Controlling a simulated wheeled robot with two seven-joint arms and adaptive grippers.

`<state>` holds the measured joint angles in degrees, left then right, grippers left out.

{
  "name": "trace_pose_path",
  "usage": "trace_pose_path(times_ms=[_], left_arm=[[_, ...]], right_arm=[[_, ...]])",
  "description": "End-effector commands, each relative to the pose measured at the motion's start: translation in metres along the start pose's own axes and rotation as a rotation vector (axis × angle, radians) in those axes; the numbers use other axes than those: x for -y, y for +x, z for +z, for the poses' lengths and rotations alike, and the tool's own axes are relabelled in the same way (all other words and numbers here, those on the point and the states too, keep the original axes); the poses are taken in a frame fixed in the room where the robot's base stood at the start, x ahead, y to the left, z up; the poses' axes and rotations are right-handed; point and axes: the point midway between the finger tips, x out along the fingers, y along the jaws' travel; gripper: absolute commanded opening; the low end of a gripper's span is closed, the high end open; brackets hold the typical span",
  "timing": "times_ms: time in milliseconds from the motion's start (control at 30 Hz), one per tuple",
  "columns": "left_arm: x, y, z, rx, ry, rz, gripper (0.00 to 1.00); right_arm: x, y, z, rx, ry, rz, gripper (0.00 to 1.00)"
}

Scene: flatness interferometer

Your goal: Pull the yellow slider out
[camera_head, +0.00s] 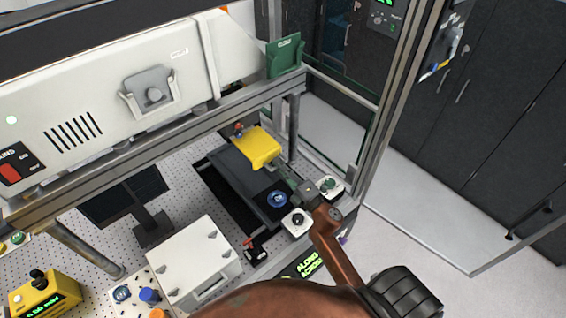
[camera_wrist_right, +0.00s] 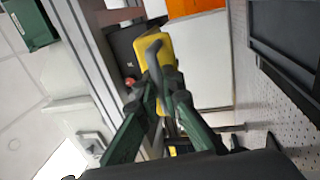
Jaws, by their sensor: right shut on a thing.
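The yellow slider (camera_head: 256,146) shows in the head view as a yellow block at the back of the dark stage, under the white instrument housing. In the right wrist view the yellow slider (camera_wrist_right: 167,50) stands straight ahead, with a grey bent handle (camera_wrist_right: 153,52) on its near face. My right gripper (camera_head: 279,172) reaches in from the lower right to the slider's near side. In the wrist view its green fingers with dark tips (camera_wrist_right: 166,92) are shut around the lower part of the handle. The exact contact is partly hidden by the fingers. My left gripper is not in view.
The dark stage (camera_head: 231,166) lies beside my right gripper, with a blue knob (camera_head: 278,199) and small control boxes (camera_head: 297,222) close by. A metal frame post (camera_head: 391,95) stands to the right. A white box (camera_head: 194,262) sits at the front on the perforated table.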

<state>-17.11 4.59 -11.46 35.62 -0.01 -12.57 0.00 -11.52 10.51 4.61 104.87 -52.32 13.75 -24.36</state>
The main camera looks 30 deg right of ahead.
Motion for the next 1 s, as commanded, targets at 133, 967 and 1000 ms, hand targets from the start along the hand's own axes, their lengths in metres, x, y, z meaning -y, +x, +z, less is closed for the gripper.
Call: trace_pose_path(times_ms=[133,967,1000], left_arm=[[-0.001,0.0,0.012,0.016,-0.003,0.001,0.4],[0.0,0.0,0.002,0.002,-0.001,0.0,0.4],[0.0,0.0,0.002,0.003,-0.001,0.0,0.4]], right_arm=[[0.001,0.0,0.0,0.001,0.0,-0.001,0.1],[0.001,-0.051,0.001,0.004,0.002,-0.003,0.25],[0.001,-0.059,0.001,0.005,0.002,-0.003,0.25]])
